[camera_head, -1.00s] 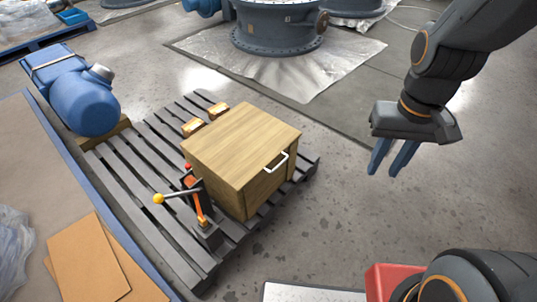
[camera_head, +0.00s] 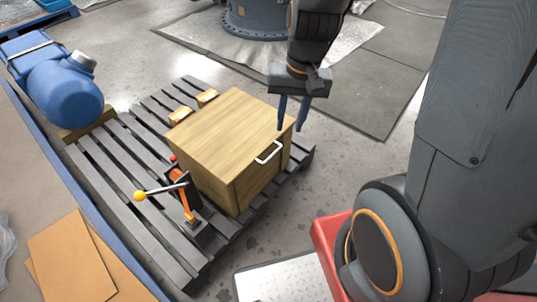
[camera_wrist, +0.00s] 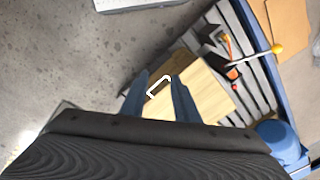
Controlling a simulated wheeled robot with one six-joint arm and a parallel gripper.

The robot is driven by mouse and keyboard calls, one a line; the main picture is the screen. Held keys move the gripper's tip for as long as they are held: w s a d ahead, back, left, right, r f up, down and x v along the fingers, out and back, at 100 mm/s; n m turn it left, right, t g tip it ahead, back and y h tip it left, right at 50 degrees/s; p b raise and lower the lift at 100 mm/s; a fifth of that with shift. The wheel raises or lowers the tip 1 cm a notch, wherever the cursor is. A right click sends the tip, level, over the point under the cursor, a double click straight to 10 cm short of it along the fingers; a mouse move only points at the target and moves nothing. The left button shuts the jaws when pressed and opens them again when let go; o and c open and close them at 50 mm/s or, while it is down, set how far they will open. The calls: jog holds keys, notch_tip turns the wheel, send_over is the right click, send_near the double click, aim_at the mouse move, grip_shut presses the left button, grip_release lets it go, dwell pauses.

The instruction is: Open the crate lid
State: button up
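The wooden crate (camera_head: 205,165) stands on a dark slatted pallet, its flat lid (camera_head: 229,133) closed. A white handle (camera_head: 268,152) is on the crate's front side near the lid edge; it also shows in the wrist view (camera_wrist: 159,87). My gripper (camera_head: 292,128) hangs with its blue fingers pointing down, by the crate's right corner near the handle. In the wrist view, the two fingers (camera_wrist: 160,88) are apart, with the handle seen between them farther off. Nothing is held.
A toggle clamp (camera_head: 186,199) with a yellow-knobbed lever stands on the pallet (camera_head: 110,180) at the crate's left side. A blue motor (camera_head: 62,95) lies behind left. Floor right of the crate is clear.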

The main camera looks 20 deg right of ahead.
aim_at(273, 154)
jog(key=w+f+m+b, duration=0.2)
jog(key=w+f+b, duration=0.2)
jog(key=f, duration=0.6)
jog(key=w+f+m+b, duration=0.3)
jog(key=w+f+b, duration=0.2)
jog(key=f, duration=0.5)
jog(key=w+d+f+m+t+b, duration=0.1)
jog(key=w+f+b, duration=0.4)
jog(key=f, duration=0.6)
jog(key=shift+w+d+m, duration=0.1)
jog(key=shift+w+m, duration=0.7)
jog(key=shift+w, duration=0.5)
jog(key=shift+f+b, duration=0.35)
jog(key=shift+f, duration=0.15)
grip_shut()
